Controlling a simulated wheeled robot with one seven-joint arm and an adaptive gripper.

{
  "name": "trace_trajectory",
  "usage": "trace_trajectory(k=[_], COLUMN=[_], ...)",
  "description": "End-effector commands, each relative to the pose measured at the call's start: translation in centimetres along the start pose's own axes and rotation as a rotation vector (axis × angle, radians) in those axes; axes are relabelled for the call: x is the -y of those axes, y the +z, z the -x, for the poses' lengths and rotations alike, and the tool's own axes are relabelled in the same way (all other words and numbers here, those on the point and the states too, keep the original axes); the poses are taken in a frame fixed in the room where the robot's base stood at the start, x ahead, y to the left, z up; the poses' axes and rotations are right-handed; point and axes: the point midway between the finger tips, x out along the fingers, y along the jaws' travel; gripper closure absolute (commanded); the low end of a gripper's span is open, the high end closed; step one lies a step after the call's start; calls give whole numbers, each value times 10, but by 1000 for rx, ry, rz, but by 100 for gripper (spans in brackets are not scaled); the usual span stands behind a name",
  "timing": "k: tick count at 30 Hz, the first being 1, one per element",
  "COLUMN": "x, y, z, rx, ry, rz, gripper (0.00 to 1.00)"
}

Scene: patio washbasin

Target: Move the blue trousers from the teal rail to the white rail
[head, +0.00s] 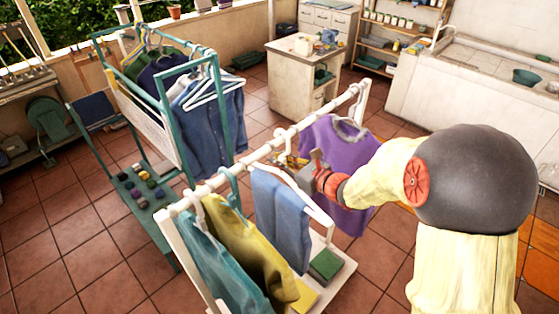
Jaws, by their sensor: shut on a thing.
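The blue trousers (281,215) hang folded over a white hanger (300,187) at the white rail (268,148). They are between a yellow garment and a purple shirt. The hanger's hook is close to the rail bar; I cannot tell whether it bears on it. My gripper (316,166) is at the right side of this hanger, shut on it; the fingertips are small and partly hidden. The teal rail (217,112) stands at the back left with a denim shirt, darker garments and white hangers on it.
A yellow garment (247,245) and a teal one (215,262) hang at the white rail's near end. The purple shirt (334,150) hangs beyond my gripper. A green folded cloth (326,264) lies on the white base shelf. A cabinet (293,85) stands behind on open tiled floor.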

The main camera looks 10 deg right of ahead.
Motion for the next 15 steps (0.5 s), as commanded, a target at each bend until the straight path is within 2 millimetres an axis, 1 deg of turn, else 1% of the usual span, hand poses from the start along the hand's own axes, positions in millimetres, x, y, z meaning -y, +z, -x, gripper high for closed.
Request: trace_trajectory(k=[12,13,15], x=[0,0,0], y=[-1,-1,-1], z=[-1,-1,-1], rx=[3,3,3], ry=[0,0,0], rz=[2,2,2], gripper=[100,88,84])
